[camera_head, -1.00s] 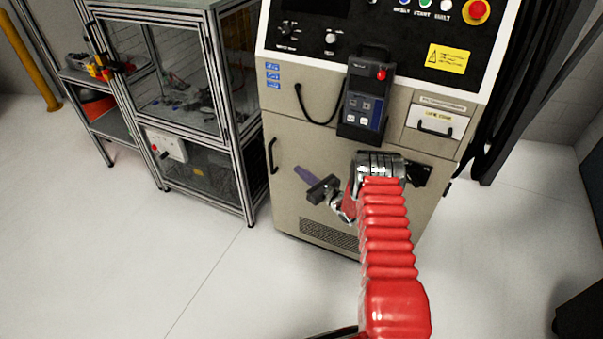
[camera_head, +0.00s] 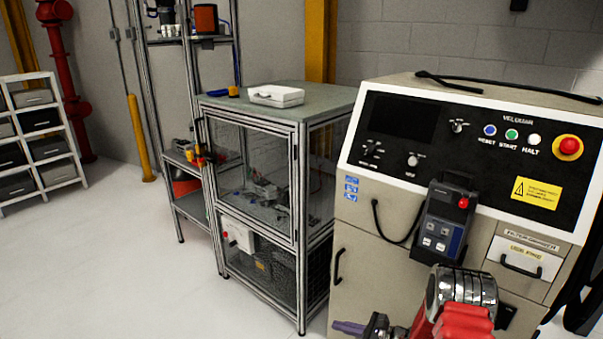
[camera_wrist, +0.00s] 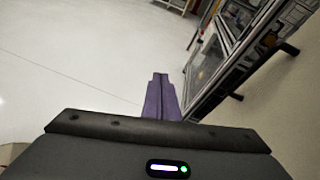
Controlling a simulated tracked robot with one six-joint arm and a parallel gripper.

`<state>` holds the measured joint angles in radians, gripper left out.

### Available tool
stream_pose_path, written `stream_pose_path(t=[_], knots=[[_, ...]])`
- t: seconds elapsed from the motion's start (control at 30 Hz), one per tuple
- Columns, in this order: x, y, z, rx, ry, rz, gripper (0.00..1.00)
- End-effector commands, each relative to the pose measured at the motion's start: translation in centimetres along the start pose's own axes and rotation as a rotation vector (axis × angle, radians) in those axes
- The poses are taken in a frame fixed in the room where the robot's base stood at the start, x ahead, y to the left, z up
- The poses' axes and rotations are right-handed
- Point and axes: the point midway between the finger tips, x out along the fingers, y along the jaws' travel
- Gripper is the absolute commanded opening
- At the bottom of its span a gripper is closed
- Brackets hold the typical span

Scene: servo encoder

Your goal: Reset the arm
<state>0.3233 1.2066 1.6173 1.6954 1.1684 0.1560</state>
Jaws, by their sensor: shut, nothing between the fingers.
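My gripper (camera_head: 349,327) shows at the bottom of the head view, its purple fingers pointing left in front of the beige machine (camera_head: 382,270). In the wrist view the purple fingers (camera_wrist: 161,99) lie together, shut and empty, over the pale floor. My red arm (camera_head: 462,322) and its grey wrist joint stand close in front of the machine, below the hanging control pendant (camera_head: 443,226). Most of the arm is cut off by the bottom edge.
The machine has a black panel with buttons and a red stop knob (camera_head: 568,146). A glass-sided cabinet (camera_head: 303,250) with a white case (camera_head: 276,95) on top stands left of it. Shelves (camera_head: 42,135) stand at the far left. The floor (camera_head: 110,260) at left is clear.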

Motion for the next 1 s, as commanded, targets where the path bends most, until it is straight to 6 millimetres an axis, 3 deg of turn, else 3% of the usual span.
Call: stream_pose_path(t=[0.1, 0.4, 1.0], knots=[[-0.9, 2.3, 2.5, -0.096, 0.037, 0.112, 0.0], [-4.1, 7.2, 7.6, -0.325, 0.116, 0.347, 0.0], [-12.7, 13.9, 15.8, -0.777, 0.262, 0.698, 0.0]])
